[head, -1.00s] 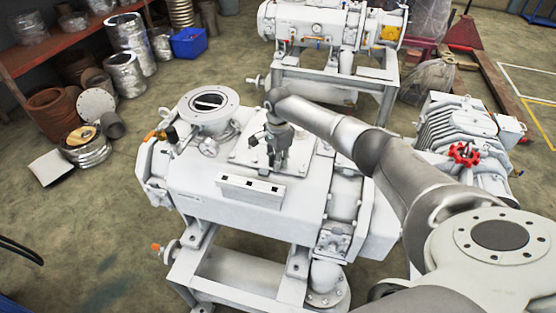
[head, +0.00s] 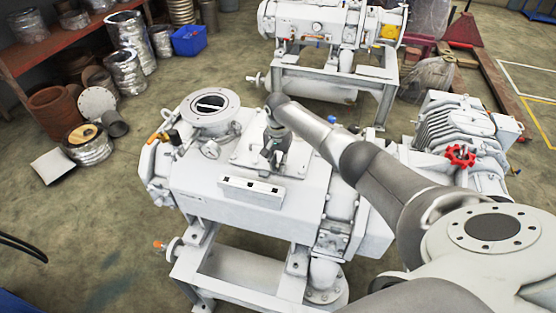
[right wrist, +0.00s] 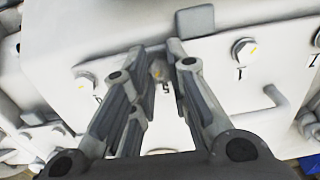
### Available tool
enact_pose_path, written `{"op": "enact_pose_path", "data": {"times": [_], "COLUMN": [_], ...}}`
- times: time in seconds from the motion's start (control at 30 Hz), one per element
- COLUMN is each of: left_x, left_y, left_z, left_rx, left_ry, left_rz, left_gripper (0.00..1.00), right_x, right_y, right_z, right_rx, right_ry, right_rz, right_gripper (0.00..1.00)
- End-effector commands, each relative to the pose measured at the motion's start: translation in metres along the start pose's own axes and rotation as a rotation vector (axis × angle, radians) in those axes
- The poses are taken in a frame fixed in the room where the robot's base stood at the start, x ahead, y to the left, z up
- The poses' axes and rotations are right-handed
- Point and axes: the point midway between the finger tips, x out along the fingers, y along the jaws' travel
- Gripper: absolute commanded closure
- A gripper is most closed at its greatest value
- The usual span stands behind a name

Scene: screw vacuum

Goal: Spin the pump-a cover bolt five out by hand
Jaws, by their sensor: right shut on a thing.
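The white pump (head: 235,205) stands on a frame in the middle of the head view, with a flat cover plate (head: 297,158) on top. My right gripper (head: 272,160) points down at this plate. In the right wrist view its two fingers (right wrist: 158,60) are on either side of a bolt head (right wrist: 158,72), shut on it. A mark like a 5 shows on the cover (right wrist: 205,85) just below that bolt. The bolt is partly hidden between the fingers and looks seated at the plate. My left gripper is out of view.
Other cover bolts sit to the left (right wrist: 86,80) and right (right wrist: 243,48) of the fingers. A bent handle (right wrist: 268,108) rises from the cover nearby.

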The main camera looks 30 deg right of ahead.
Motion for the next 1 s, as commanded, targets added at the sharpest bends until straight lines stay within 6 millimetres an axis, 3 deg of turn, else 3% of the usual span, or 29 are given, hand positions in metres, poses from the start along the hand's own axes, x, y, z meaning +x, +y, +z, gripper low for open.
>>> {"op": "enact_pose_path", "data": {"times": [1.0], "left_x": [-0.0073], "left_y": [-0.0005], "left_z": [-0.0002], "left_rx": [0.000], "left_ry": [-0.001], "left_rz": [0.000], "left_gripper": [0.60], "right_x": [0.0009], "right_y": [-0.0001], "right_z": [0.0002], "right_rx": [-0.966], "right_ry": [0.000], "right_rz": [0.000], "right_gripper": [1.00]}}
